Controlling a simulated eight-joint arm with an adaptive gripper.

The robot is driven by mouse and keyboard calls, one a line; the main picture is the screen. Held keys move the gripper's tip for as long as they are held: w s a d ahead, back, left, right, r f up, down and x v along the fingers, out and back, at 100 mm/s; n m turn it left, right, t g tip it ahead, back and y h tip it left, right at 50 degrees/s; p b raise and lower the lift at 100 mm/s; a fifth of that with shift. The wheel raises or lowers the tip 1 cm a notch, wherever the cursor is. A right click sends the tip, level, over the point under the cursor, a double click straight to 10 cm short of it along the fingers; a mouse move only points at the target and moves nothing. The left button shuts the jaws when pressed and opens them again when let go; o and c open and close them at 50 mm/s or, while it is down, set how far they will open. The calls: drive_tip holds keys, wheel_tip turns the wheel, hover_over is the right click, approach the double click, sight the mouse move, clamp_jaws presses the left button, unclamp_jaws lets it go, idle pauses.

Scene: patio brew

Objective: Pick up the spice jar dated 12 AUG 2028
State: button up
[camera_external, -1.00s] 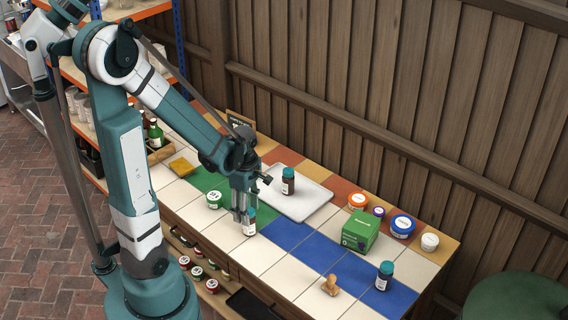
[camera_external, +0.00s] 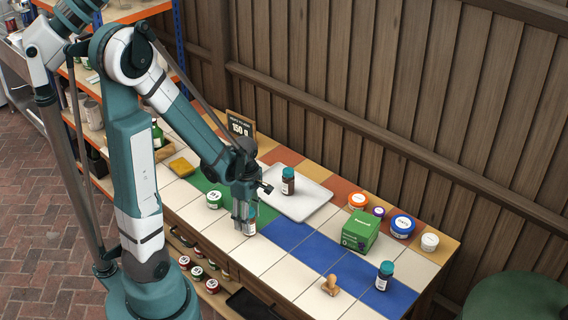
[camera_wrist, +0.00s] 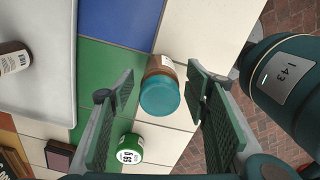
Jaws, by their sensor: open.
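A small brown jar with a teal lid (camera_wrist: 160,96) stands on the counter between my fingers in the wrist view. In the external view only its lower part (camera_external: 249,230) shows below my gripper (camera_external: 243,219). My gripper, also in the wrist view (camera_wrist: 162,90), is open, with a finger on each side of the jar and gaps beside it. A similar jar (camera_external: 288,182) stands on the white tray (camera_external: 312,199), and another (camera_external: 384,276) stands on the blue tiles at the right. No date is readable on any jar.
A green-lidded container (camera_external: 214,200) stands left of my gripper and also shows in the wrist view (camera_wrist: 130,149). A green box (camera_external: 360,231), several lidded tubs and a wooden stamp (camera_external: 330,286) stand to the right. A sign (camera_external: 240,125) stands at the back.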

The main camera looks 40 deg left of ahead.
drive_tip(key=shift+f+b, duration=0.35)
drive_tip(key=shift+f, duration=0.95)
drive_tip(key=c, duration=1)
